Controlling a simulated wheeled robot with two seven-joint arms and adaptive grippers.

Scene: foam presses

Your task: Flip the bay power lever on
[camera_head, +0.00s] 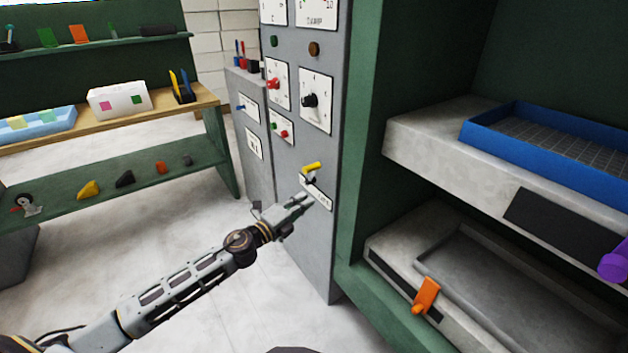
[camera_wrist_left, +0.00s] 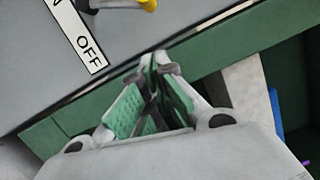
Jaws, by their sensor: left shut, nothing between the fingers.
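The bay power lever (camera_head: 312,167) has a yellow handle and sits low on the grey control panel (camera_head: 322,240) in the head view. A white label (camera_head: 318,195) is just below it. In the left wrist view, the lever's yellow end (camera_wrist_left: 148,5) shows at the top edge, and the label (camera_wrist_left: 78,35) reads OFF at one end. My left gripper (camera_head: 303,198) is shut and empty, just below the lever and in front of the label. It points at the panel in the wrist view (camera_wrist_left: 152,62). I see no contact with the lever. My right gripper is not in view.
Knobs and buttons, including a red knob (camera_head: 273,84) and a black knob (camera_head: 310,101), sit higher on the panel. A green press frame (camera_head: 352,215) with a blue tray (camera_head: 480,137) stands right. Shelves (camera_head: 130,170) with small objects stand left. Pale floor is open below.

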